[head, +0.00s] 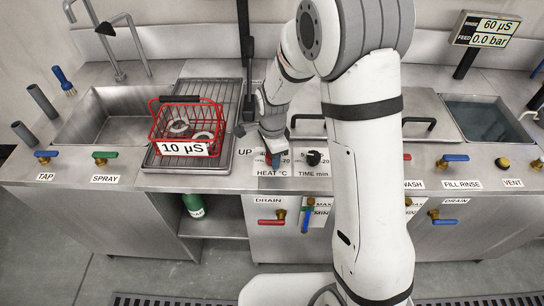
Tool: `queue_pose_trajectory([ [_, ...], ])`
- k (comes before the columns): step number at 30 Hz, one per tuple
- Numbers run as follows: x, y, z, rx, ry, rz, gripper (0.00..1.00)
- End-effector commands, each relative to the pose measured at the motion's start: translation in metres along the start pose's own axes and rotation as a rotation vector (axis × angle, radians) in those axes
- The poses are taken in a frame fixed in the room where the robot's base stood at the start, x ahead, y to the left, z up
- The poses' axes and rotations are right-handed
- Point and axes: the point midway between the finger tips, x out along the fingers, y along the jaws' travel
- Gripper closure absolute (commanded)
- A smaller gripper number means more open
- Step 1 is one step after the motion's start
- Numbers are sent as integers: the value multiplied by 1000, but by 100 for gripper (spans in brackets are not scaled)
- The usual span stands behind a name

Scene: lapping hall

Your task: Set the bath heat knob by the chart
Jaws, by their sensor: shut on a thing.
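The bath heat knob is on the sloped front panel, above the label "HEAT °C" (272,172). My gripper (272,154) comes down over it from above and is shut on it. The gripper hides most of the knob, so its pointer and setting cannot be read. Part of its scale shows at the sides, with "70" at the right. A black time knob (314,158), labelled "TIME min", is just to the right and apart from the gripper. I cannot make out a chart in this view.
A red wire basket (187,122) tagged "10 µS" holds ring-shaped parts on the drainer (226,160), left of the gripper. A sink (100,112) is further left. A display (485,29) reads 60 µS and 0,0 bar. Several valve levers line the front edge.

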Motion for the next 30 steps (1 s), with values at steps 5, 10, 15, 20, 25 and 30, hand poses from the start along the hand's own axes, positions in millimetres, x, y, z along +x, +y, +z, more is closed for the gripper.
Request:
queue_pose_trajectory([
  [5, 0, -1, 0, 80, 0, -2, 86],
  [10, -1, -1, 0, 125, 0, -3, 86],
  [15, -1, -1, 0, 142, 0, -3, 86],
  [20, -1, -1, 0, 144, 0, -3, 86],
  [25, -1, -1, 0, 143, 0, -3, 86],
  [30, -1, -1, 0, 143, 0, -2, 51],
])
